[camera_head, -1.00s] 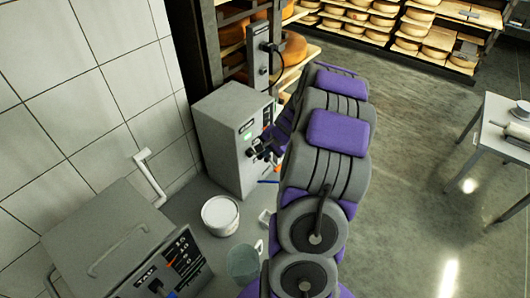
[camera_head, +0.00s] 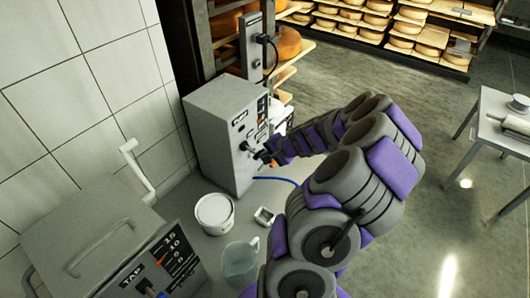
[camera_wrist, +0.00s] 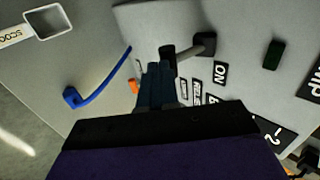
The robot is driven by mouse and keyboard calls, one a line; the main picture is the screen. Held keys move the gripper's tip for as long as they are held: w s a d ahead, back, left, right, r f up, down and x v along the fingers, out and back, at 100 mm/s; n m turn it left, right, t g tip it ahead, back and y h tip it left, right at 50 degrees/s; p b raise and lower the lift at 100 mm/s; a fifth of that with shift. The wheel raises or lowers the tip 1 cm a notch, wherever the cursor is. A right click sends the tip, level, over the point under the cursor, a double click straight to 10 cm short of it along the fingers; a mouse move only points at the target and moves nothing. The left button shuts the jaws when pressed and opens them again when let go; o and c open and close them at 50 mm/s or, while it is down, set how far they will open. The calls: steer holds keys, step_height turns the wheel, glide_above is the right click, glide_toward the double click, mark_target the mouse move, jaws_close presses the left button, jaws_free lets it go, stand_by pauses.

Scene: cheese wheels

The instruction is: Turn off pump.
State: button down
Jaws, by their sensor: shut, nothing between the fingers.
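The pump box (camera_head: 218,130) is a grey cabinet against the wall, with labels and controls on its front. In the wrist view its black lever (camera_wrist: 203,44) lies just beyond my fingertips, near an "ON" label (camera_wrist: 220,73). A green lamp (camera_wrist: 273,54) on the panel looks dark. My gripper (camera_wrist: 158,70) is shut and empty, its fingers pointing at the panel beside the lever. I cannot tell whether they touch it. In the head view my gripper (camera_head: 266,157) is at the box front, and the lever (camera_head: 245,146) shows beside it.
A white bucket (camera_head: 214,226), a clear jug (camera_head: 240,260) and a small scoop (camera_head: 265,216) are on the counter. Cheese shelves stand behind.

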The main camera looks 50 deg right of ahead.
steer(key=shift+w+f, duration=0.15)
steer(key=shift+f, duration=1.75)
stand_by(0.8)
steer(key=shift+r+p, duration=0.7)
steer(key=shift+r, duration=0.05)
